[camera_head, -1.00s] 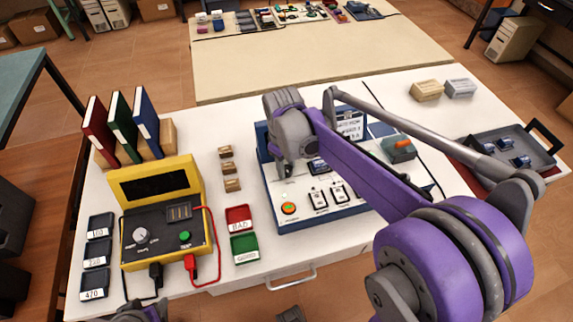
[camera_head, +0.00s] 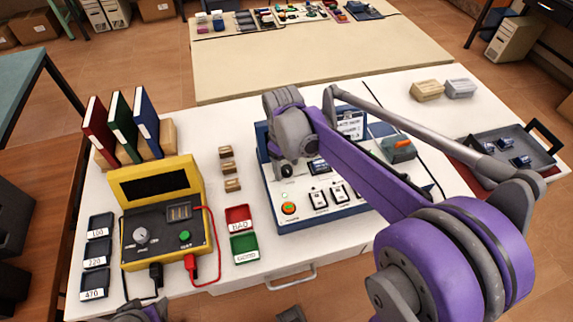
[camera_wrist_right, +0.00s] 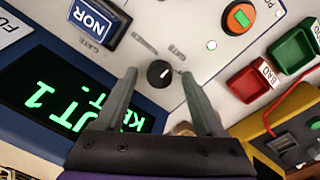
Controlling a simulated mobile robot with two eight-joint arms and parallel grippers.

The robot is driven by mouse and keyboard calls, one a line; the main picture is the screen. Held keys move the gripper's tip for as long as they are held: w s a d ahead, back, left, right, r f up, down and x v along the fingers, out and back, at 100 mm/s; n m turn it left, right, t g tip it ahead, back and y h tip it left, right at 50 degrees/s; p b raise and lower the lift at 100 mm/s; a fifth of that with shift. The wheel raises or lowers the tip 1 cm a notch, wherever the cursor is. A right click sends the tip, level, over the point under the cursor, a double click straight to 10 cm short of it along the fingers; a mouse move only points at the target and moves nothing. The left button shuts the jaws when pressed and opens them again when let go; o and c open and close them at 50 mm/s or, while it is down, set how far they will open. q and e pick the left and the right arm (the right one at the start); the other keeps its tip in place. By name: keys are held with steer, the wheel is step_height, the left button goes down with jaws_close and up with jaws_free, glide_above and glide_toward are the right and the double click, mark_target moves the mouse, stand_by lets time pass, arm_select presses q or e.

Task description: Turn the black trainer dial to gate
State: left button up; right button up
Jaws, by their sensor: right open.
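The trainer (camera_head: 330,217) is a white panel with a blue edge in the middle of the white table. Its small round black dial (camera_wrist_right: 160,74) has a white mark, which points to the upper right in the right wrist view. My right gripper (camera_wrist_right: 159,78) is open, with one finger on each side of the dial and gaps showing between. In the head view my right arm covers part of the trainer. My left gripper's fingers do not show; part of my left arm is at the bottom edge.
Left of the trainer stand red and green trays (camera_head: 244,247) and a yellow tester (camera_head: 160,185). A grey tray (camera_head: 512,150) lies at right.

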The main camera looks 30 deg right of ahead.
mark_target(285, 171)
step_height(285, 171, up, 10)
steer(key=p, duration=0.1)
steer(key=shift+a+r, duration=0.25)
steer(key=shift+s, duration=0.15)
